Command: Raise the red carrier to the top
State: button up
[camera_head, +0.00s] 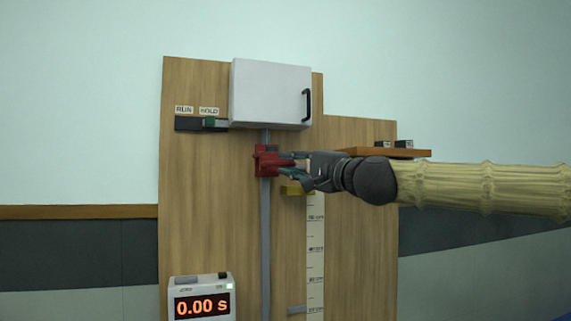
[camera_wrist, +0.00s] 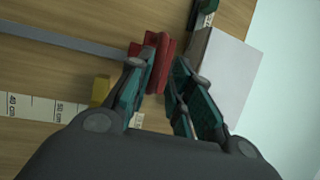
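The red carrier (camera_head: 266,161) sits on a vertical grey rail (camera_head: 265,230), a short way below the white box (camera_head: 270,92). A stretch of rail shows between them. My gripper (camera_head: 287,165) reaches in from the right at the carrier's height. In the wrist view, my gripper's fingers (camera_wrist: 160,78) are spread, with part of the red carrier (camera_wrist: 158,58) between them. The carrier lies close to the left finger, and a narrow gap shows at the right finger. Whether either finger touches it is not clear.
A yellow piece (camera_head: 291,190) sits just below my gripper, beside a centimetre scale (camera_head: 315,250). A RUN/HOLD switch (camera_head: 207,124) is at upper left. A timer (camera_head: 201,300) reads 0.00 s. An orange shelf (camera_head: 400,153) sits behind my arm.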

jog(key=v, duration=0.8)
jog(key=shift+d, duration=0.2)
